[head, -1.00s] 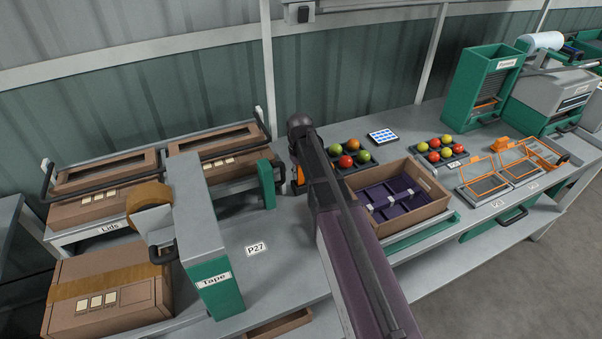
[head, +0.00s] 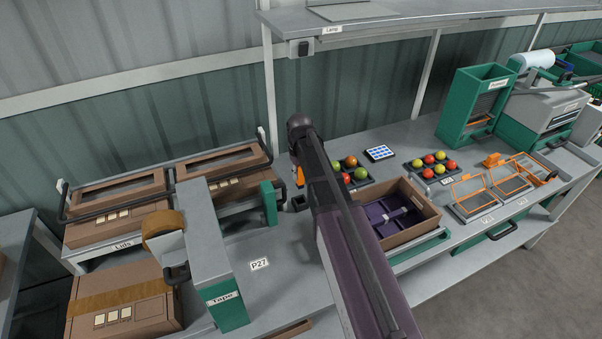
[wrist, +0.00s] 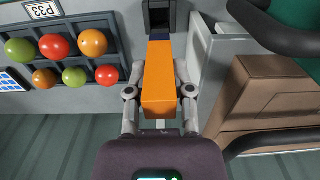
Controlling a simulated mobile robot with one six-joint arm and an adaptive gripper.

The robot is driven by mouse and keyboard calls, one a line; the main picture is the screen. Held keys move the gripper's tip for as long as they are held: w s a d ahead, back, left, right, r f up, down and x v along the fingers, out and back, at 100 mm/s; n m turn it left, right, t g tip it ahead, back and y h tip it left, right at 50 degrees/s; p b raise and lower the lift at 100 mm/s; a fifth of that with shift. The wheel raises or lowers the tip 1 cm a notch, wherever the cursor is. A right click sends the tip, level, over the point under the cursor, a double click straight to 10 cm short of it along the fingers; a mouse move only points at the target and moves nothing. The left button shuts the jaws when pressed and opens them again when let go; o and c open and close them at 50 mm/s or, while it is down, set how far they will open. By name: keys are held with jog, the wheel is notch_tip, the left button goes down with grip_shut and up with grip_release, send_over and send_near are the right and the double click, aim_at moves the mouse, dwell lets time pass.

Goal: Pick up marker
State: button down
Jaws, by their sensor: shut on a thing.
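The marker (wrist: 160,85) is a blocky orange body with a dark blue end. My gripper (wrist: 160,75) is shut on it, with one finger on each side. In the wrist view its blue end points at a small black holder (wrist: 158,16). In the head view my arm hides most of the gripper, and a bit of the orange marker (head: 299,176) shows left of the arm. The black holder (head: 298,203) stands on the bench below it. I cannot tell how large the gap between them is.
A green post (head: 268,203) and the tape dispenser (head: 212,255) stand left of the holder. Tomato trays (head: 434,166) and a cardboard box with a purple insert (head: 420,235) are to the right. The bench around the P27 label (head: 259,264) is clear.

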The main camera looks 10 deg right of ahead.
jog(key=shift+r+p, duration=0.3)
jog(key=shift+r, duration=0.15)
dwell(0.6)
jog(key=shift+r+p, duration=2.3)
jog(key=shift+p, duration=0.05)
jog(key=shift+f+b, duration=0.5)
jog(key=shift+s, duration=0.1)
